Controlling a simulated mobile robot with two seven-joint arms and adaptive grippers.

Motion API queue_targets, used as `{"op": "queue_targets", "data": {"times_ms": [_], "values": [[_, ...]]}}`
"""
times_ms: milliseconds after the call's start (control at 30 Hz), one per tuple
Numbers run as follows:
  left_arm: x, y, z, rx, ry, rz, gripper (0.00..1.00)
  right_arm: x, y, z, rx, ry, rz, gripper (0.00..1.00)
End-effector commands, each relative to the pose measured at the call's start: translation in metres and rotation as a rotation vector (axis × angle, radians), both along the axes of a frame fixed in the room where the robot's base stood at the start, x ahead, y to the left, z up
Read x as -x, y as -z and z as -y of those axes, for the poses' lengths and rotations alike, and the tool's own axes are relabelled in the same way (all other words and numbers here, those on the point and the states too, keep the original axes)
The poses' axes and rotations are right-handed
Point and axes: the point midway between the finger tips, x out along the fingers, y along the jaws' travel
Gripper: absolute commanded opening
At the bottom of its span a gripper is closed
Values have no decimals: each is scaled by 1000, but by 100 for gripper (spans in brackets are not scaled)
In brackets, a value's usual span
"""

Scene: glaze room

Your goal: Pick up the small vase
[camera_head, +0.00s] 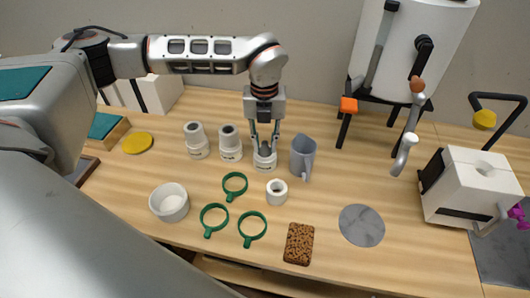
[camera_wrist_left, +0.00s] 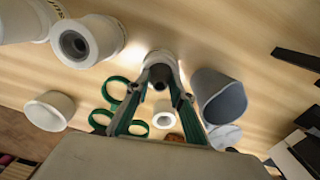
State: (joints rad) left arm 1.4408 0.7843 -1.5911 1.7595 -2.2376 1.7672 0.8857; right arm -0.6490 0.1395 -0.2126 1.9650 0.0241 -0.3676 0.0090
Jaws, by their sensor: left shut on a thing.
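The small vase (camera_head: 264,163) has a white body with dark lettering and stands upright on the wooden table, at the right end of a row of similar vases. My left gripper (camera_head: 264,140) points down from above, its two fingers shut on the vase's neck, which they partly hide. In the left wrist view the fingers (camera_wrist_left: 160,84) close on both sides of the vase (camera_wrist_left: 159,57), whose dark mouth shows between them. I see no clear gap between the vase and the table. My right gripper is not in view.
Two similar vases (camera_head: 230,150) (camera_head: 197,147) stand left of it, and a grey jug (camera_head: 303,155) stands close on its right. In front are a white ring (camera_head: 277,198), several green rings (camera_head: 213,231), a white bowl (camera_head: 169,207) and a brown block (camera_head: 299,244).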

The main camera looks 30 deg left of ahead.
Motion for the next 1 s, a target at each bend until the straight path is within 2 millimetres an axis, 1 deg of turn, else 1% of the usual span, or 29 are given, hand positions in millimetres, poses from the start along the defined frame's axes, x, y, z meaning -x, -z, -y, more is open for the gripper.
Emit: {"op": "queue_targets", "data": {"times_ms": [267,367,467,667,1000], "values": [[0,-4,0,0,0,1,7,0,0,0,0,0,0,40],[-1,-11,0,0,0,4,7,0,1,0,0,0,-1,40],[-1,-22,0,0,0,4,7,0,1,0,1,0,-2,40],[-1,-58,0,1,1,5,7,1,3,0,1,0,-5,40],[-1,-130,0,0,0,4,7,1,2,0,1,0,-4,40]]}}
